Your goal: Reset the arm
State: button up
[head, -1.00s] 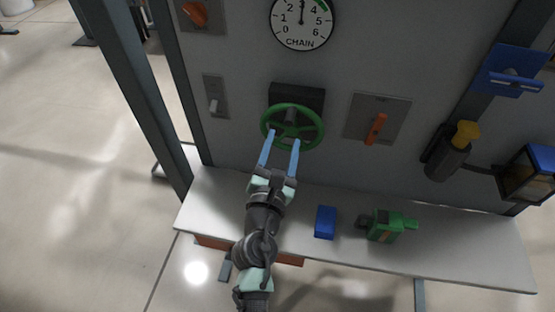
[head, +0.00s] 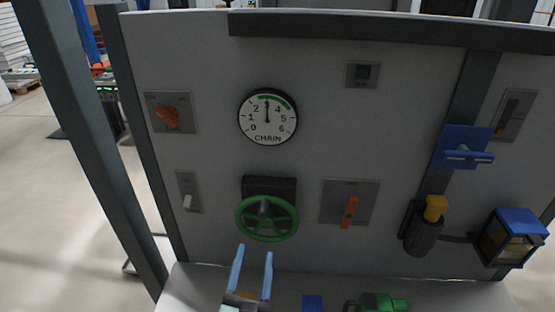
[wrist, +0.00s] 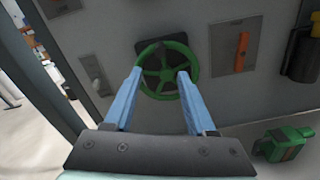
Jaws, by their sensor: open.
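My gripper (head: 253,258) is at the lower middle of the head view, with its two blue fingers spread apart and nothing between them. It also shows in the wrist view (wrist: 160,82), where the fingers point toward the green handwheel (wrist: 168,70). In the head view the green handwheel (head: 267,218) is on the grey panel, just above the fingertips. The fingers look clear of the wheel in the head view. The rest of my arm is below the head view's edge.
A lamp (head: 512,238) is at right.

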jog(key=w+d+r+m+t+h+b, duration=0.1)
jog(key=d+r+m+t+b, duration=0.2)
jog(key=r+m, duration=0.65)
jog(key=w+d+r+m+t+h+b, duration=0.15)
jog(key=d+r+m, duration=0.45)
jog(key=r, duration=0.6)
jog(key=s+r+m+t+y+b, duration=0.1)
jog(key=s+r+m+t+b, duration=0.1)
jog(key=s+r+m, duration=0.5)
jog(key=s+r+m+t+y+b, duration=0.1)
jog(key=s+r+m+t+b, duration=0.1)
jog(key=s+r+m, duration=0.5)
notch_tip(320, 180, up, 5)
jog(key=m+t, duration=0.1)
jog(key=m, duration=0.2)
jog(key=shift+a+r+b, duration=0.2)
jog(key=shift+a+b, duration=0.15)
jog(key=shift+a, duration=0.05)
jog(key=shift+f+y, duration=0.1)
jog(key=shift+y, duration=0.15)
